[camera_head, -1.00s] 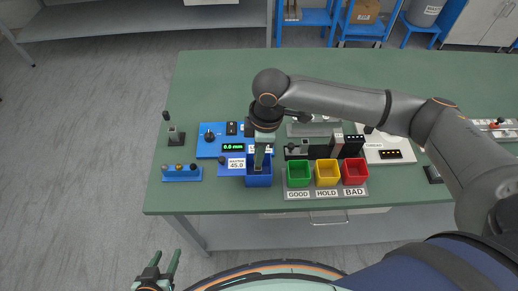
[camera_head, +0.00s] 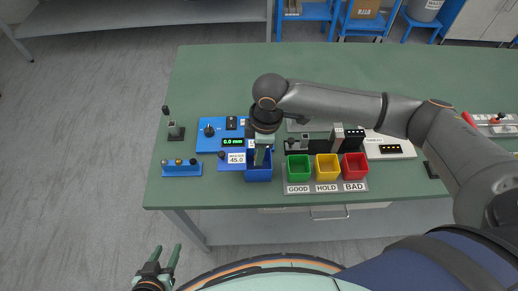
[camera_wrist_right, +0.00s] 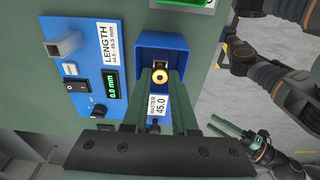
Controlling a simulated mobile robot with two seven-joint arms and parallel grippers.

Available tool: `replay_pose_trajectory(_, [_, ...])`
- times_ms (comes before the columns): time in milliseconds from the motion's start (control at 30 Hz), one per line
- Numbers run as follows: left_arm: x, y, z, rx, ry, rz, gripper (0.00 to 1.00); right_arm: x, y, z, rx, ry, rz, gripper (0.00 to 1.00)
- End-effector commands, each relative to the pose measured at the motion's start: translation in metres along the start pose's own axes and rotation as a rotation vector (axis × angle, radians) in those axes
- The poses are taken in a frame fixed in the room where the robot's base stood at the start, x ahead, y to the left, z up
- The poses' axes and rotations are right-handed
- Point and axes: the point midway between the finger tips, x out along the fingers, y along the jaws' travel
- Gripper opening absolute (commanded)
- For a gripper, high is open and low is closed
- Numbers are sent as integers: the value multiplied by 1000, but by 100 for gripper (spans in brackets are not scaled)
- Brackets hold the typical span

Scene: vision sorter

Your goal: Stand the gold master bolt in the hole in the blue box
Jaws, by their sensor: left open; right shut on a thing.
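The gold master bolt (camera_wrist_right: 160,76) shows in the right wrist view as a round gold end between the green fingers of my right gripper (camera_wrist_right: 164,75), which is shut on it. The blue box (camera_wrist_right: 200,52) is beyond the fingers, with a dark opening partly in view just above the bolt in the picture. In the head view my right gripper (camera_head: 263,156) is over the blue box (camera_head: 258,176); the bolt cannot be made out there. Whether the bolt touches the box is unclear. My left gripper (camera_head: 167,252) is open and empty, off the table's front edge.
The blue length gauge (camera_head: 212,146) reads 0.0 mm, left of the box. Green (camera_head: 299,176), yellow (camera_head: 327,175) and red (camera_head: 354,171) bins stand close on the right. A small blue rack (camera_head: 182,170) is at left.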

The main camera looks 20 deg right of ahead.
Motion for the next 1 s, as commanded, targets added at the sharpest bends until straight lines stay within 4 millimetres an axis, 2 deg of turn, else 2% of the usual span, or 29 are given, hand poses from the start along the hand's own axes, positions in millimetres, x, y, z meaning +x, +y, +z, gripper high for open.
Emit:
replay_pose_trajectory(233, [0,0,0,0,0,0,50,0,0,0,-1,1,0,0])
replay_pose_trajectory(267, [0,0,0,0,0,0,50,0,0,0,-1,1,0,28])
replay_pose_trajectory(533, [0,0,0,0,0,0,50,0,0,0,-1,1,0,59])
replay_pose_trajectory(633, [0,0,0,0,0,0,50,0,0,0,-1,1,0,61])
replay_pose_trajectory(667, [0,0,0,0,0,0,50,0,0,0,-1,0,-1,52])
replay_pose_trajectory(833, [0,0,0,0,0,0,50,0,0,0,-1,0,-1,71])
replay_pose_trajectory(967, [-2,0,-3,0,0,0,50,-8,0,-1,-1,2,0,71])
replay_pose_trajectory(1000, [-3,0,-4,0,0,0,50,-11,0,-2,-1,2,0,74])
